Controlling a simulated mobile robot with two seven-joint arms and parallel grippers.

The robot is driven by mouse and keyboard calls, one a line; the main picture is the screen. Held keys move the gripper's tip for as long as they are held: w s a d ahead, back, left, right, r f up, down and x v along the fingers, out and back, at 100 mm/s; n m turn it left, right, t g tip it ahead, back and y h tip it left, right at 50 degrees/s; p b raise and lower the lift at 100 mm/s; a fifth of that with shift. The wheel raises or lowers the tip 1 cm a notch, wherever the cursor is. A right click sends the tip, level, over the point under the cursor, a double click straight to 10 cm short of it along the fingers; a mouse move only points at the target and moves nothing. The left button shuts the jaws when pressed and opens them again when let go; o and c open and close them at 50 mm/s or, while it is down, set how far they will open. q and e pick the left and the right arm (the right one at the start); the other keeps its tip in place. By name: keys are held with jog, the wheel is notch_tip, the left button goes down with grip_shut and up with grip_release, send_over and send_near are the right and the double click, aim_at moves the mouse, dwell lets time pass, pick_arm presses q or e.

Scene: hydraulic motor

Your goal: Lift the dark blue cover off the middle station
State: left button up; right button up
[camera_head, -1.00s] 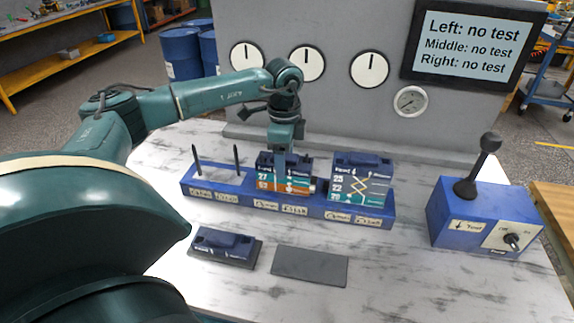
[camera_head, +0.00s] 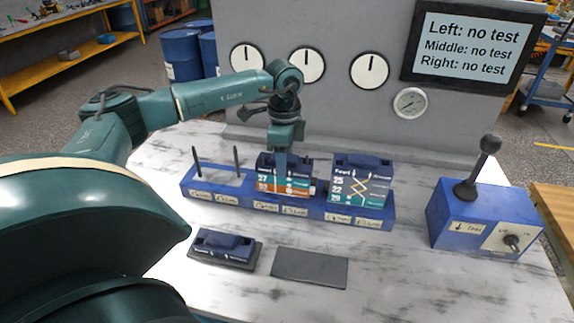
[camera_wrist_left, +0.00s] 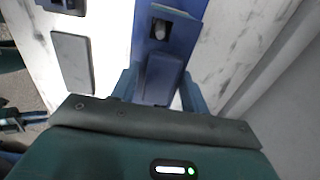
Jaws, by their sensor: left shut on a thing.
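The middle station's stack (camera_head: 285,187) stands on the long blue base (camera_head: 225,195), with its dark blue cover (camera_head: 265,160) on top. My left gripper (camera_head: 283,165) comes down from above onto this cover and is shut on its raised grip. In the left wrist view, the fingers of my left gripper (camera_wrist_left: 159,88) stand on either side of the cover's raised grip (camera_wrist_left: 160,75). The cover appears to rest on the stack; any small gap is hidden by the gripper. My right gripper is not in view.
The right station (camera_head: 360,185) has a covered stack close by. The left station shows two bare upright pins (camera_head: 236,157). Another dark blue cover (camera_head: 222,243) lies on a grey pad in front. A second grey pad (camera_head: 309,266) is empty. A blue lever box (camera_head: 470,215) stands right.

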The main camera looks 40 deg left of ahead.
pick_arm(q)
jog(key=shift+r+p, duration=1.05)
jog(key=shift+r, duration=0.35)
jog(key=shift+r+p, duration=0.4)
jog(key=shift+r, duration=0.1)
jog(key=shift+r+p, duration=1)
jog(key=shift+r, duration=0.2)
jog(key=shift+r+p, duration=0.95)
jog(key=shift+r, duration=0.25)
notch_tip(320, 180, up, 4)
jog(key=p, duration=0.3)
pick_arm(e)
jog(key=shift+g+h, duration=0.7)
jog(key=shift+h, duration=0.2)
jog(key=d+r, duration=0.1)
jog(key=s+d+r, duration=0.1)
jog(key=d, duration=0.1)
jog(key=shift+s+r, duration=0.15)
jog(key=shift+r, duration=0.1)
pick_arm(q)
jog(key=shift+f, duration=0.15)
